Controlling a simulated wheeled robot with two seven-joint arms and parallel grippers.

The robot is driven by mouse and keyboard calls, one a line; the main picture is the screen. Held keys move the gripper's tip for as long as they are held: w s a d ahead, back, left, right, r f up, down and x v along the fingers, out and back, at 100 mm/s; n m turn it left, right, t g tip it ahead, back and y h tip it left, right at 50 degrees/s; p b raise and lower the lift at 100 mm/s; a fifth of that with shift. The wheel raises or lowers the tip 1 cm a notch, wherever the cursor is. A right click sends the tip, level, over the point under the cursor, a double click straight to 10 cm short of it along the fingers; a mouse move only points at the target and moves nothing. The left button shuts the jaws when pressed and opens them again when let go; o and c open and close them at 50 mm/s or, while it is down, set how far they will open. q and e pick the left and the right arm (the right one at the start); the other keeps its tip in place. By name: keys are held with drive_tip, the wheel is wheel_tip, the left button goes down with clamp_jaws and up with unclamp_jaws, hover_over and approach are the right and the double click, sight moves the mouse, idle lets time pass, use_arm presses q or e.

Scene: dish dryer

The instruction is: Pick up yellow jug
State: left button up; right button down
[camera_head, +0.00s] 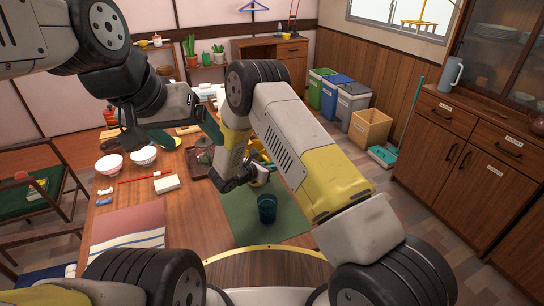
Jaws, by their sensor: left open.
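A yellow object (259,174), maybe the yellow jug, shows in small parts behind my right arm at the far end of the green mat. Most of it is hidden, so I cannot tell its full shape. My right gripper (236,180) is dark, just left of it and over the table; its jaws are too small and hidden to read, and I cannot tell if it touches the yellow object. My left gripper (165,134) is open above the far left part of the table, apart from the yellow object.
A dark blue cup (267,209) stands on the green mat (240,228). White bowls (109,164), a white block (167,184) and red chopsticks (140,179) lie on the left of the wooden table. A light blue jug (450,76) stands on the right cabinet. Bins (354,103) stand behind.

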wheel_tip(320, 180, up, 8)
drive_tip(key=shift+r, duration=0.25)
idle(0.5)
drive_tip(key=shift+d, duration=0.1)
idle(0.6)
